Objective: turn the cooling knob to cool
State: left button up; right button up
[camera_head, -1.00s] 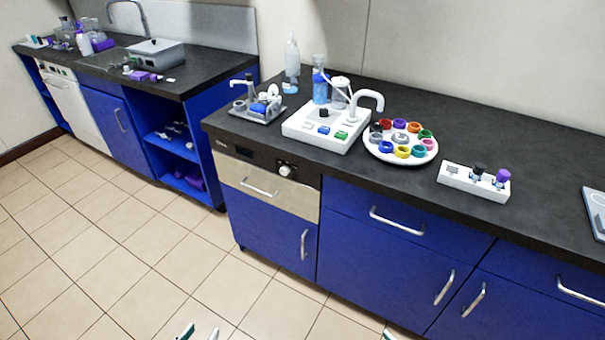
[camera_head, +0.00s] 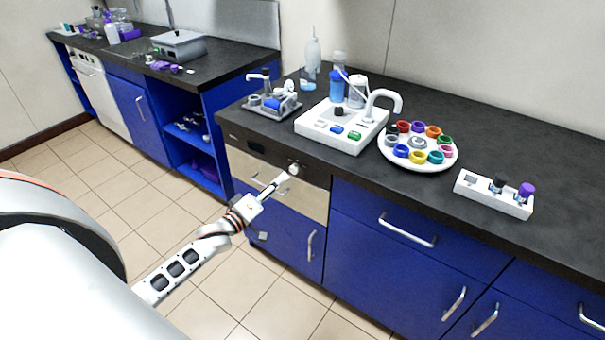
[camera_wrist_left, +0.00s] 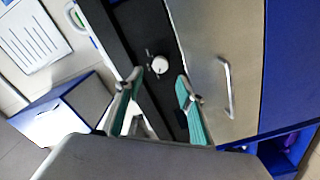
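The cooling knob (camera_head: 293,169) is a small round white knob on the black panel of the steel-fronted unit under the counter. It also shows in the left wrist view (camera_wrist_left: 159,65), with small marks around it on the panel. My left gripper (camera_head: 283,180) is right in front of the knob in the head view. In the left wrist view my left gripper (camera_wrist_left: 158,80) is open, its green-padded fingers on either side of the knob and a little short of it. I cannot tell whether they touch it. My right gripper is not in view.
A steel drawer front with a handle (camera_wrist_left: 226,88) lies beside the panel. On the black counter (camera_head: 460,151) above stand a white device (camera_head: 318,122), a round tray of coloured rings (camera_head: 389,154) and a white rack (camera_head: 468,189). The tiled floor in front is clear.

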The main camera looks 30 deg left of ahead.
aim_at(293, 171)
pick_arm(q)
jog(key=w, duration=0.4)
jog(key=w+b, duration=0.1)
jog(key=w, duration=0.1)
jog(key=shift+w+d, duration=0.3)
grip_shut()
